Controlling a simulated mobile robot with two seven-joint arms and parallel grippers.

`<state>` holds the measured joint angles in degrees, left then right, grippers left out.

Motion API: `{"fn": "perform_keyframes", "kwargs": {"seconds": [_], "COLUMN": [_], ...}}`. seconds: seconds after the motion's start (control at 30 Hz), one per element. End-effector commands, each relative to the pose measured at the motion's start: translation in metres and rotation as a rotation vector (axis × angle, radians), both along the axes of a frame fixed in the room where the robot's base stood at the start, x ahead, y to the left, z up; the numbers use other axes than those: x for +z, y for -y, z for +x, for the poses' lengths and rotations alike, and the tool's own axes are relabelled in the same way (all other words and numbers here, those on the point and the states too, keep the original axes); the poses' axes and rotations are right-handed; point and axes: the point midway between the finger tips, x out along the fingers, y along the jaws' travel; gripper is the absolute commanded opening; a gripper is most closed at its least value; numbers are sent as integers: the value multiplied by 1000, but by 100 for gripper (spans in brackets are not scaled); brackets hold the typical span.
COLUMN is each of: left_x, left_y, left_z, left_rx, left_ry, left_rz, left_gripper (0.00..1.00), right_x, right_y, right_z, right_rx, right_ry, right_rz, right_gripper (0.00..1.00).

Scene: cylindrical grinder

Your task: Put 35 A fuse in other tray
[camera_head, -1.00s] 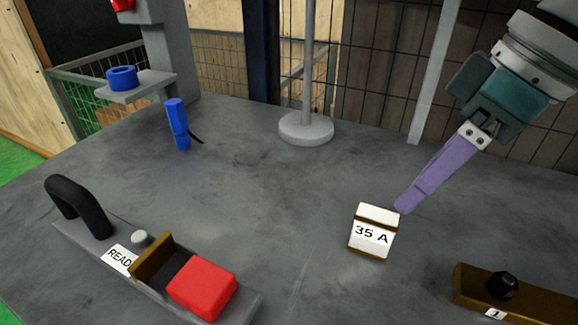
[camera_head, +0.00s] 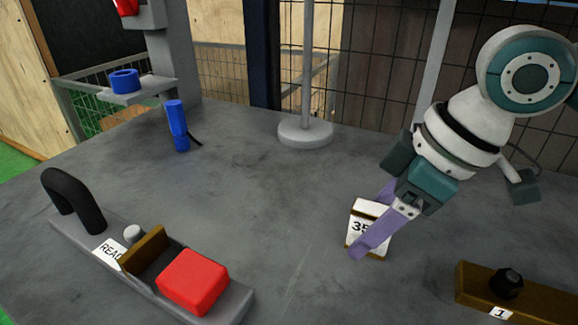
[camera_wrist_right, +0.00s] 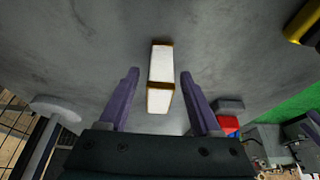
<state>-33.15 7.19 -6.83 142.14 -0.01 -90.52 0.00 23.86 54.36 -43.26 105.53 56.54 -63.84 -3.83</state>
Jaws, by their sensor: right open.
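The 35 A fuse (camera_head: 356,222) is a white block with brown edges and a "35 A" label, standing on the grey table. My right gripper (camera_head: 370,220) is open, with its purple fingers on either side of the fuse. One finger crosses the front of the label and hides part of it. In the right wrist view the fuse (camera_wrist_right: 160,97) lies between the open fingers (camera_wrist_right: 160,75), with a gap on both sides. No tray is clearly recognisable. My left gripper is not in view.
A grey base (camera_head: 160,285) with a black handle, a partly readable label and a red block (camera_head: 193,281) lies front left. A brown block (camera_head: 535,300) with a black knob and a "1" label is front right. A blue cylinder (camera_head: 177,125) and a post foot (camera_head: 305,133) stand behind.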

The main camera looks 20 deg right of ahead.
Motion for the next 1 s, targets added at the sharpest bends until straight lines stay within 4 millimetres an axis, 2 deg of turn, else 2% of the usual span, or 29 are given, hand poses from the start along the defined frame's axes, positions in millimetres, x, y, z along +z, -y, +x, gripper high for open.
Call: {"fn": "perform_keyframes", "kwargs": {"seconds": [0.2, 0.77, 1.0], "left_x": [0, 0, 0], "left_y": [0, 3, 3], "left_z": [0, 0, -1], "left_rx": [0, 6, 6], "left_ry": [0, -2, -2], "left_rz": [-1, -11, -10], "left_gripper": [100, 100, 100], "right_x": [-1, -1, -1], "right_y": [0, 0, 0], "right_z": [0, 0, 0], "right_rx": [0, 0, 0], "right_ry": [0, 0, 0], "right_rz": [-1, -1, -1], "right_gripper": [65, 2, 0]}}
